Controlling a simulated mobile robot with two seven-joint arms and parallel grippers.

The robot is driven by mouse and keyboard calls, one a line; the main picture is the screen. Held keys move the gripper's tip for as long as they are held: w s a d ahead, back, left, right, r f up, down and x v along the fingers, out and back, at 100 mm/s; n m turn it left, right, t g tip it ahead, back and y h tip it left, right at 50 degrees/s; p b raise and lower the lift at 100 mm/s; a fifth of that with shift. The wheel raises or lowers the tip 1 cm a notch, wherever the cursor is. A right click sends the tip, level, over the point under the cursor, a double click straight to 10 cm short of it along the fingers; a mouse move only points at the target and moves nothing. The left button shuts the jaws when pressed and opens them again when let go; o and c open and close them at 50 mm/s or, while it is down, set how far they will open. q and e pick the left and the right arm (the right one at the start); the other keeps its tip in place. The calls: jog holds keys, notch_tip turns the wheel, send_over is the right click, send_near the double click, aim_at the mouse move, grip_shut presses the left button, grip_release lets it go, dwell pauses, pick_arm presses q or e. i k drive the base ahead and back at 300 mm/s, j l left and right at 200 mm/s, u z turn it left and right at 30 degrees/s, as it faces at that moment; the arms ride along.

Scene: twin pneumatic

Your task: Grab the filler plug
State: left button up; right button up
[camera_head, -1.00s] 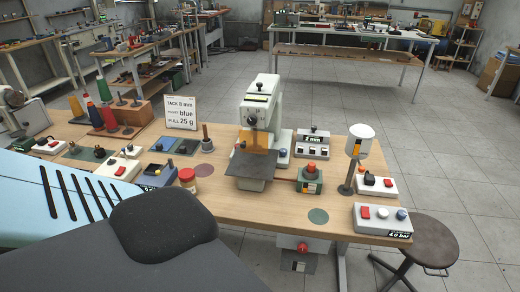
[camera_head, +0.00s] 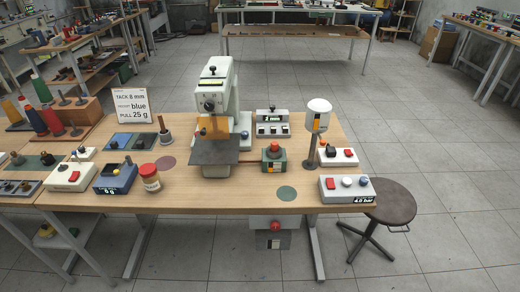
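No part is plainly marked as the filler plug, and I cannot tell for certain which one it is. A small green block with a red-orange cap (camera_head: 273,148) stands on the wooden table right of the press. The pale press machine (camera_head: 219,94) has a dark knob on its front and a grey plate (camera_head: 214,152) at its base. A white-topped cylinder (camera_head: 318,113) stands upright on a dark post at the right. A jar with a red lid (camera_head: 149,173) stands at the front left. Neither of my grippers is in view.
White control boxes (camera_head: 347,190) line the table's right side, and a blue tray (camera_head: 115,179) sits at the left. A sign (camera_head: 130,103), thread cones (camera_head: 41,92) and a dark stool (camera_head: 391,203) stand around. Open tiled floor lies in front.

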aim_at(274, 147)
jog(key=i+l+u, duration=0.1)
jog(key=l, duration=0.25)
jog(key=i+l, duration=0.2)
jog(key=l, duration=0.2)
jog(key=i+l+u, duration=0.15)
jog(key=l, duration=0.2)
jog(key=i+l, duration=0.15)
jog(key=l, duration=0.25)
jog(key=i+l+u, duration=0.15)
jog(key=l, duration=0.25)
